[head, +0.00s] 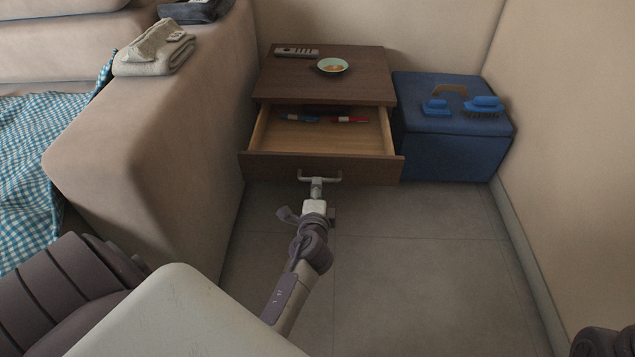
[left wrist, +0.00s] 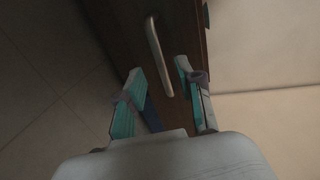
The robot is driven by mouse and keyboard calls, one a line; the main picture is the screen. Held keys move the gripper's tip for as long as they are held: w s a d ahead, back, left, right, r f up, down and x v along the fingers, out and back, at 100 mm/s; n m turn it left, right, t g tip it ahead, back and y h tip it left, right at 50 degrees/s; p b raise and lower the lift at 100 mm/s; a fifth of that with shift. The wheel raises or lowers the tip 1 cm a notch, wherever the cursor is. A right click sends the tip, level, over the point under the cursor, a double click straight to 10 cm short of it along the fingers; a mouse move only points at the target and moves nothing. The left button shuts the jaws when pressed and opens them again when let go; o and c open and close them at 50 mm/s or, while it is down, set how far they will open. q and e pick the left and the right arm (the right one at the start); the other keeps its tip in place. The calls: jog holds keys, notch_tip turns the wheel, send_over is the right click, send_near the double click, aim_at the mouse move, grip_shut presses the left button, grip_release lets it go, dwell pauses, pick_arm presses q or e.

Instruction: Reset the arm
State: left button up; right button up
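My left arm reaches forward in the head view. My left gripper (head: 317,187) is right in front of the pulled-out drawer (head: 320,168) of a brown nightstand (head: 325,75). In the left wrist view, the gripper (left wrist: 160,75) has its two fingers apart with nothing held between them. The drawer's metal handle (left wrist: 158,55) shows just beyond the fingertips, against the dark wooden front. Whether a finger touches the handle is unclear. My right gripper is not in view; only a dark part, likely of my right arm, shows at the bottom right corner.
The drawer holds a blue item (head: 299,118) and a red item (head: 349,120). A bowl (head: 332,66) and a remote (head: 296,52) lie on top. A blue box (head: 452,125) with brushes stands right. A sofa (head: 165,130) borders the left. Floor (head: 420,260) is clear.

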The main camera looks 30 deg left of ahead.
pick_arm(q)
jog(key=shift+v, duration=1.1)
